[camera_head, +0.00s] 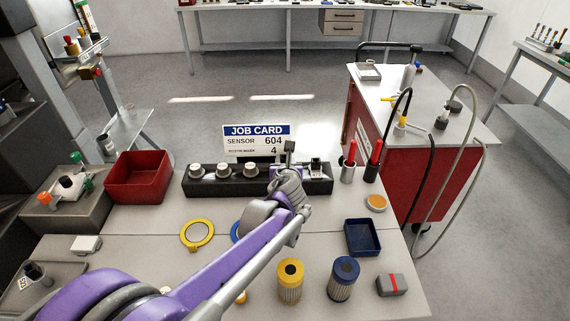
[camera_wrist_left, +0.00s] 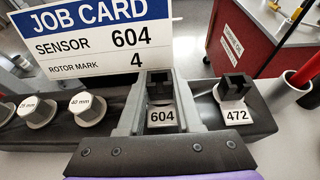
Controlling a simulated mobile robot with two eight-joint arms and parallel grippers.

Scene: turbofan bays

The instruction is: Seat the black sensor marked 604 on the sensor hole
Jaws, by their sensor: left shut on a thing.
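My left gripper (camera_head: 288,170) is over the dark rack. In the left wrist view its two grey fingers (camera_wrist_left: 158,100) are on either side of the black sensor (camera_wrist_left: 159,86) and shut on it. A white tag below the sensor's black top reads 604. The sensor also shows as a small black top above the gripper in the head view (camera_head: 290,146). I cannot tell whether its base still touches the rack. A second black sensor (camera_wrist_left: 235,86), tagged 472, stands to its right in the rack. I cannot make out the sensor hole. My right gripper is not in view.
The rack (camera_head: 205,190) also holds several grey round caps. The job card (camera_head: 257,140) stands behind it, reading sensor 604. Red bin (camera_head: 136,178) is left, blue tray (camera_head: 363,238) right, filters (camera_head: 290,282) in front. A red cart (camera_head: 385,181) with hoses stands at right.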

